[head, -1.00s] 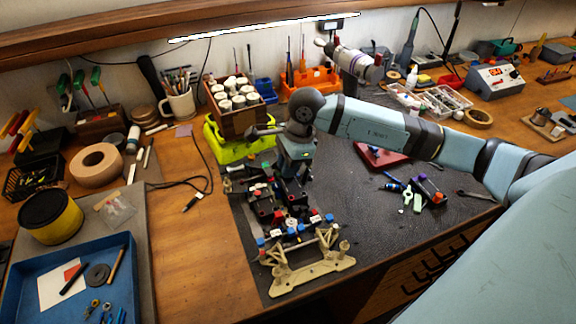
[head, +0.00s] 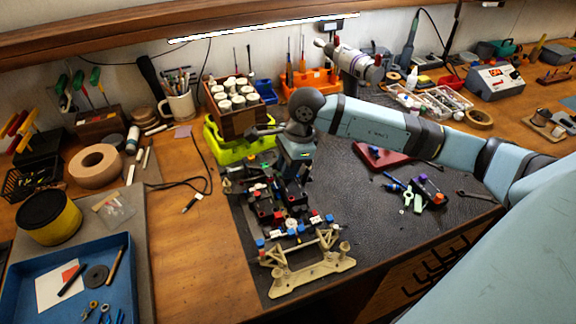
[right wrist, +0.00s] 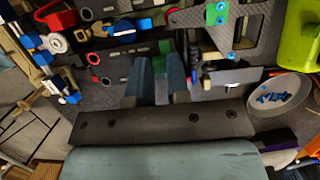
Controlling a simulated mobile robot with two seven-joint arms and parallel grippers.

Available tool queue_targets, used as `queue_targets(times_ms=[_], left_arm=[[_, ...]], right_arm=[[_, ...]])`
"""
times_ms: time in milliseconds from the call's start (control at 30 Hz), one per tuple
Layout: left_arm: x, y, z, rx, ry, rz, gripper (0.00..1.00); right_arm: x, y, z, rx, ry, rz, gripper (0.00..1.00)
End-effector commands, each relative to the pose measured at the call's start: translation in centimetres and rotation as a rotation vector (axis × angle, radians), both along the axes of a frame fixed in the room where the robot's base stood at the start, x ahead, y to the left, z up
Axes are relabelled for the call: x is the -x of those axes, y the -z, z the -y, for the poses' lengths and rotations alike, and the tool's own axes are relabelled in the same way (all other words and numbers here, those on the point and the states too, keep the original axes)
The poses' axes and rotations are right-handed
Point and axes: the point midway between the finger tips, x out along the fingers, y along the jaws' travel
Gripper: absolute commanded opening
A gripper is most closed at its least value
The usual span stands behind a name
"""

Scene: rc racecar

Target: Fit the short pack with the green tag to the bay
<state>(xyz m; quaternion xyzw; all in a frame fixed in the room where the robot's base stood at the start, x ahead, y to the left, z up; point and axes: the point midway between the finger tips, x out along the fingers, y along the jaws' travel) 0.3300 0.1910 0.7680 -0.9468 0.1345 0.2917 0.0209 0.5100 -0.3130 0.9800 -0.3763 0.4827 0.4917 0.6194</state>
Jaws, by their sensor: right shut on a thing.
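The car chassis (head: 290,222) lies on the dark mat, with its tan front end (head: 306,274) toward me. My right gripper (head: 285,186) points down over the far part of the chassis. In the right wrist view its two fingers (right wrist: 157,80) are shut on a dark piece with a green patch (right wrist: 158,63), which looks like the short pack. Most of the pack is hidden by the fingers, and I cannot tell whether it is seated in the bay. Another green block (right wrist: 216,14) is on the chassis. My left gripper is not in view.
A dish with blue bits (right wrist: 277,98) is close to the gripper. A purple-ended item (head: 432,189) and small tools lie right. Mat between is clear.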

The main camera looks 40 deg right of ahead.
Motion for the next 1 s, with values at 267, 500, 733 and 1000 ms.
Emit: queue_targets(times_ms=[267,500,733,1000], left_arm=[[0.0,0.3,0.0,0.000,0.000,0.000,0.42],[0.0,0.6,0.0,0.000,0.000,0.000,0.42],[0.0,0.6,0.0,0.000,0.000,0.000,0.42],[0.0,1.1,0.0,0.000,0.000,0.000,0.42]], right_arm=[[0.0,0.0,0.0,0.000,0.000,0.001,0.00],[0.0,0.0,0.0,0.000,0.001,0.002,0.00],[0.0,0.0,0.0,0.000,0.000,0.001,0.00],[0.0,0.6,0.0,0.000,0.000,0.001,0.00]])
